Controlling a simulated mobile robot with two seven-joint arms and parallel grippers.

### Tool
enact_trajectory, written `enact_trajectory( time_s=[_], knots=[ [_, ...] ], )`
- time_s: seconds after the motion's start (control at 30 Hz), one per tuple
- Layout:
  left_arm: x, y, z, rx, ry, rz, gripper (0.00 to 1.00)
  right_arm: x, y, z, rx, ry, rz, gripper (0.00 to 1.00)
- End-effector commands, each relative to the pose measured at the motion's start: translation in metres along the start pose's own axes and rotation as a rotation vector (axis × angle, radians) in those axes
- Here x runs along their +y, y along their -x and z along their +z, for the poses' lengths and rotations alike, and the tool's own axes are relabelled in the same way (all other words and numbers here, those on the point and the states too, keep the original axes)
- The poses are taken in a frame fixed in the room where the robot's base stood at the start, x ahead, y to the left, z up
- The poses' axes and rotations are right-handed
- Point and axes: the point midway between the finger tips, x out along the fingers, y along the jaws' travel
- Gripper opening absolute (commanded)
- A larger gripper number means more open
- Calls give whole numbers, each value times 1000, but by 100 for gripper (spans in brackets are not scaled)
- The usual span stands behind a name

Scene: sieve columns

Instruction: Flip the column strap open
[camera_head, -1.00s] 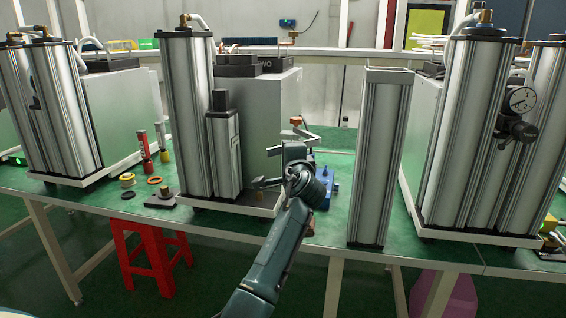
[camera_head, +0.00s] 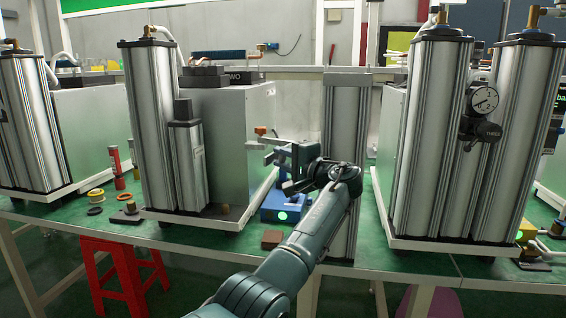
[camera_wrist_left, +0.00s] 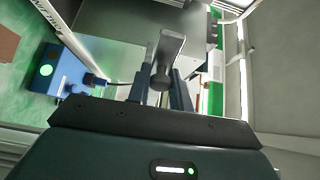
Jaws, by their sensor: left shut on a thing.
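My left gripper (camera_head: 284,170) is in front of the white cabinet, just left of the free-standing silver column (camera_head: 345,112). The arm hides part of this column. The exact contact is hidden in the head view. My right gripper is not in view.
A blue device with a green light (camera_head: 281,208) sits on the green table below the gripper. A small brown block (camera_head: 271,240) lies near the front edge. Tall twin columns with a gauge (camera_head: 485,99) stand at right. A red stool (camera_head: 118,265) is below.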

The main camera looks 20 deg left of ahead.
Motion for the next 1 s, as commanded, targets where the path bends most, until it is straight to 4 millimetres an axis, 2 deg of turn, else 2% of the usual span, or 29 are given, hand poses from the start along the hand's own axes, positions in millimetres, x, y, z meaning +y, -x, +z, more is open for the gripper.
enact_trajectory(
  time_s=[0.57,0.6,0.8,1.0],
  knots=[
    [-1,-1,0,-24,2,-1,0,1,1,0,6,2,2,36],
    [-1,-1,0,-24,2,-1,23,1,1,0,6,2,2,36],
    [-1,-1,0,-24,1,0,38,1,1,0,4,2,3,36],
    [0,-1,0,-23,0,0,38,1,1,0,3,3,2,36]
  ],
)
